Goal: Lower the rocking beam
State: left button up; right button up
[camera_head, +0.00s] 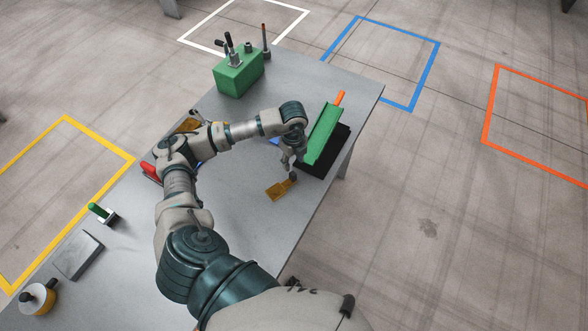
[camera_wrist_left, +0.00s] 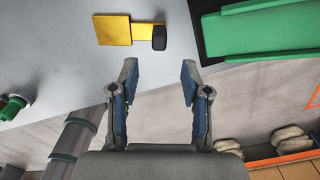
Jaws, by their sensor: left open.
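A long green beam-like part (camera_head: 322,133) with an orange end (camera_head: 339,97) lies over a black base (camera_head: 331,158) near the table's right edge. I cannot tell for certain whether it is the rocking beam. It also shows at the upper right of the left wrist view (camera_wrist_left: 265,32). A yellow plate (camera_head: 276,191) with a black knob (camera_wrist_left: 159,38) sits just left of it. My left gripper (camera_wrist_left: 158,78) is open and empty, its fingertips apart and pointing toward the knob. In the head view the gripper (camera_head: 290,163) is small and partly hidden by my arm. My right gripper is not in view.
A green box (camera_head: 238,74) with upright levers stands at the table's far end. A red part (camera_head: 150,171) lies behind my left arm. A green-handled part (camera_head: 101,212), grey plate (camera_head: 78,255) and yellow round device (camera_head: 37,299) are at the left. The table's middle (camera_head: 240,185) is largely clear.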

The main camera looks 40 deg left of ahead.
aim_at(325, 125)
jog(key=k+l, duration=0.2)
jog(key=l, duration=0.2)
jog(key=k+l, duration=0.2)
jog(key=l, duration=0.2)
jog(key=k+l, duration=0.2)
jog(key=l, duration=0.2)
